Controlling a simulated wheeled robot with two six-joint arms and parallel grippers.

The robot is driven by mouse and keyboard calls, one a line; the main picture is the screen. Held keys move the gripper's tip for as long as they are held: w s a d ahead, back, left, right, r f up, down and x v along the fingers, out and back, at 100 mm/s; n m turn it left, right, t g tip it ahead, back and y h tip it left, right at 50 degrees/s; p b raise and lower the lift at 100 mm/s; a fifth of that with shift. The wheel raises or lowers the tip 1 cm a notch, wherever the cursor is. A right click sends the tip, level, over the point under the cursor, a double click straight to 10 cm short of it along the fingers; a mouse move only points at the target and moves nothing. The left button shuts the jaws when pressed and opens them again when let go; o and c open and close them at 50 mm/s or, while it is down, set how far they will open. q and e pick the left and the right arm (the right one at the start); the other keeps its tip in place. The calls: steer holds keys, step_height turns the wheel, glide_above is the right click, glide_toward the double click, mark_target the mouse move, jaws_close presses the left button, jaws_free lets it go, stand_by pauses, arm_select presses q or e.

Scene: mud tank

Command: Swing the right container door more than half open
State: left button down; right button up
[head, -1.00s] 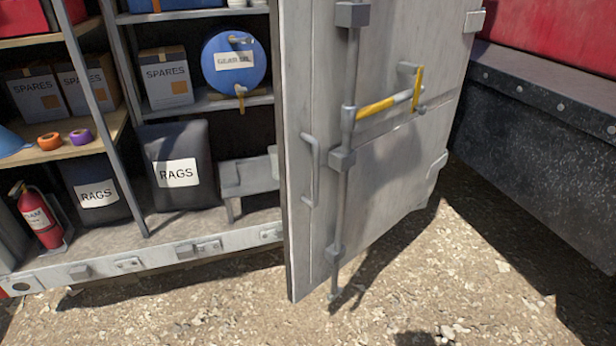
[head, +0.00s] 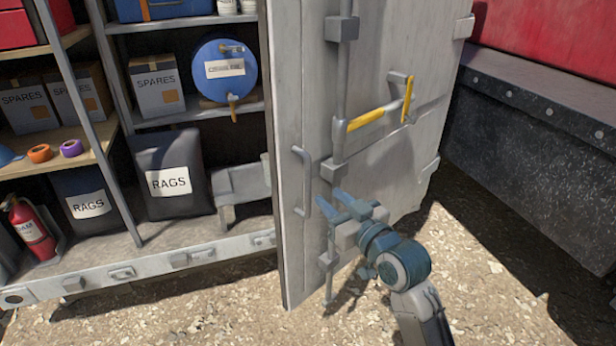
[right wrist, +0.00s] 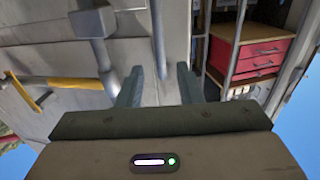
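The right container door (head: 385,185) is a grey metal panel standing partly open, its free edge toward me. It carries a vertical lock rod (head: 342,90), a yellow-gripped lever (head: 366,119) and a thin grab handle (head: 306,180) near the free edge. My right gripper (head: 338,206) is in front of the door, just right of the grab handle's lower end. In the right wrist view its two fingers (right wrist: 159,84) are spread apart, with the thin handle bar (right wrist: 158,40) lined up between them. I cannot tell whether they touch it. My left gripper is out of view.
Left of the door, the open container shows shelves with spares boxes (head: 157,85), a blue drum (head: 224,68), rags bags (head: 170,172) and a fire extinguisher (head: 31,228). A dark wall (head: 540,150) stands to the right. Gravel ground (head: 480,290) lies in front.

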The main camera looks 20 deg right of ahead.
mark_target(310, 180)
steer(key=p+x, duration=0.1)
steer(key=x, duration=0.9)
steer(key=shift+f+p, duration=0.1)
steer(key=shift+p, duration=0.3)
jaws_close()
